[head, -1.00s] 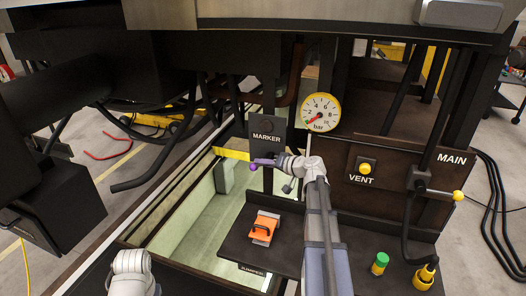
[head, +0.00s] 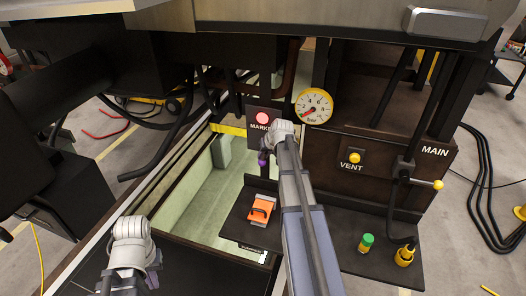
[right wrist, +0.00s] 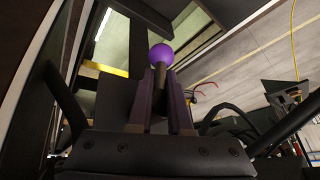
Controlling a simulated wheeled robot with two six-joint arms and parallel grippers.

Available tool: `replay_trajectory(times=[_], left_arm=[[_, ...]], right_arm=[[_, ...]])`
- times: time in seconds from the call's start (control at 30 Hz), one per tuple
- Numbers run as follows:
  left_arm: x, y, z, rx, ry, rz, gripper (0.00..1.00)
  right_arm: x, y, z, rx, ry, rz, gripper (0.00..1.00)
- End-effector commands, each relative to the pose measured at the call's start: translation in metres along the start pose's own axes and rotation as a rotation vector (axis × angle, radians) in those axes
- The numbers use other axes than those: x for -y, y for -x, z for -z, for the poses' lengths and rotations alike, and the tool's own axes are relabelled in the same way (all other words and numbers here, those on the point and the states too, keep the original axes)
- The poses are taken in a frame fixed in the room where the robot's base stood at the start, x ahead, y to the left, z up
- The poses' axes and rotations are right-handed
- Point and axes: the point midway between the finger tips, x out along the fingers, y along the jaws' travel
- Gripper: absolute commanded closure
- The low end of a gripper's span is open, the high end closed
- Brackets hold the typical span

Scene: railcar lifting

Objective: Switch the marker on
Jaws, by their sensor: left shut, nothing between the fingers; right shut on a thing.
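The dark MARKER panel (head: 254,134) stands at the middle of the head view, with a round red lamp (head: 262,118) showing bright above its label. My right arm covers the panel's right part. My right gripper (head: 263,159) is just below the label, its fingers partly hidden by the wrist. In the right wrist view its fingers (right wrist: 161,95) are shut on a dark stem with a purple ball (right wrist: 161,55) at its end. My left gripper (head: 128,277) is low at the left, shut and empty, away from the panel.
A pressure gauge (head: 313,106) and the yellow VENT button (head: 354,157) are right of the panel. An orange-handled item (head: 261,209) lies on the dark shelf (head: 240,229). A green-capped item (head: 366,243) stands on the right. The MAIN lever (head: 437,184) sticks out at right.

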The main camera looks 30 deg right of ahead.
Motion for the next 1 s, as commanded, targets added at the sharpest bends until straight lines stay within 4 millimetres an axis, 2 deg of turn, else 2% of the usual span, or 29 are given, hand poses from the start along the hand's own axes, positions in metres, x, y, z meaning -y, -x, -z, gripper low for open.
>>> replay_trajectory(times=[0.03,0.7,0.73,1.0], left_arm=[[-0.0001,-0.0006,0.0000,0.000,0.001,0.000,1.00],[0.0001,0.0018,-0.0001,0.000,0.003,0.000,1.00],[0.0001,0.0018,-0.0001,0.000,0.003,0.000,1.00],[0.0002,0.0027,-0.0002,0.000,0.003,0.000,1.00]], right_arm=[[0.0045,-0.0004,-0.0114,0.043,0.012,-0.005,1.00],[0.0018,-0.0002,-0.0142,0.074,0.026,-0.045,1.00],[0.0018,-0.0002,-0.0143,0.074,0.026,-0.045,0.81],[0.0009,0.0000,-0.0120,0.071,0.025,-0.045,0.53]])
